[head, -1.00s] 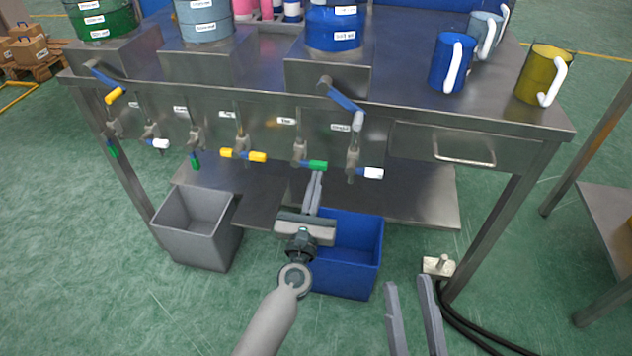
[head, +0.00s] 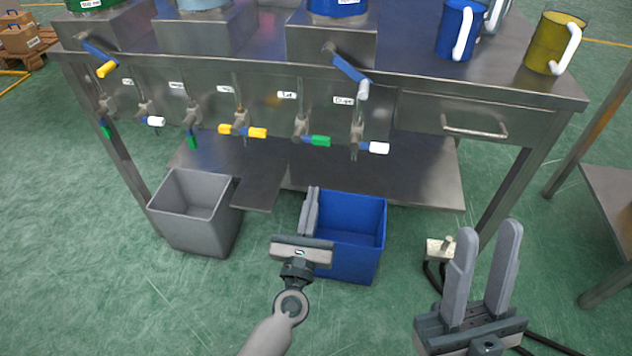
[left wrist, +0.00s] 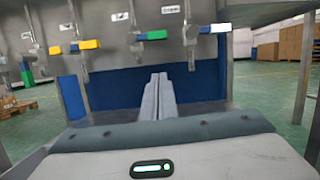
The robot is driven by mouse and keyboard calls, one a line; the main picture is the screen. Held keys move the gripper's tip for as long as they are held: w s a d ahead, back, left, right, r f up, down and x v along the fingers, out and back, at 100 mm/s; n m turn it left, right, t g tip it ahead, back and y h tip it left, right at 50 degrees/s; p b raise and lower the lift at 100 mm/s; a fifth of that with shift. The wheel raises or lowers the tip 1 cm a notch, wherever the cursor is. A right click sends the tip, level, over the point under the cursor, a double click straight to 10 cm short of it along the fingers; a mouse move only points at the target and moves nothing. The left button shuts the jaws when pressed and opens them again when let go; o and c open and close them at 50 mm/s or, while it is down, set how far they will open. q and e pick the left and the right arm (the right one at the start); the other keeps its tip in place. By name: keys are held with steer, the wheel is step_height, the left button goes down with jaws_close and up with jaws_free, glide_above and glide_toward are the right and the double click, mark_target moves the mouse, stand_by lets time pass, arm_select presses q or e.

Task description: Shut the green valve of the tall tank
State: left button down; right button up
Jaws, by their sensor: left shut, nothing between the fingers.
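A green-handled valve (head: 320,141) sits on the bench's front panel, its handle lying level and pointing right. It also shows in the left wrist view (left wrist: 153,35). Two other green handles, one at far left (head: 105,130) and one left of centre (head: 192,142), hang downward. The panel labels are too small to read surely, so I cannot tell which belongs to the tall tank. My left gripper (head: 311,191) is shut and empty, below and apart from the level green handle. My right gripper (head: 488,232) is open and empty at the lower right.
Yellow (head: 242,131) and white (head: 378,148) valve handles flank the level green one. A grey bin (head: 195,215) and a blue bin (head: 350,240) stand on the floor. A drawer handle (head: 474,130) is at right.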

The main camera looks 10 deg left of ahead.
arm_select(q)
steer(key=shift+v, duration=1.15)
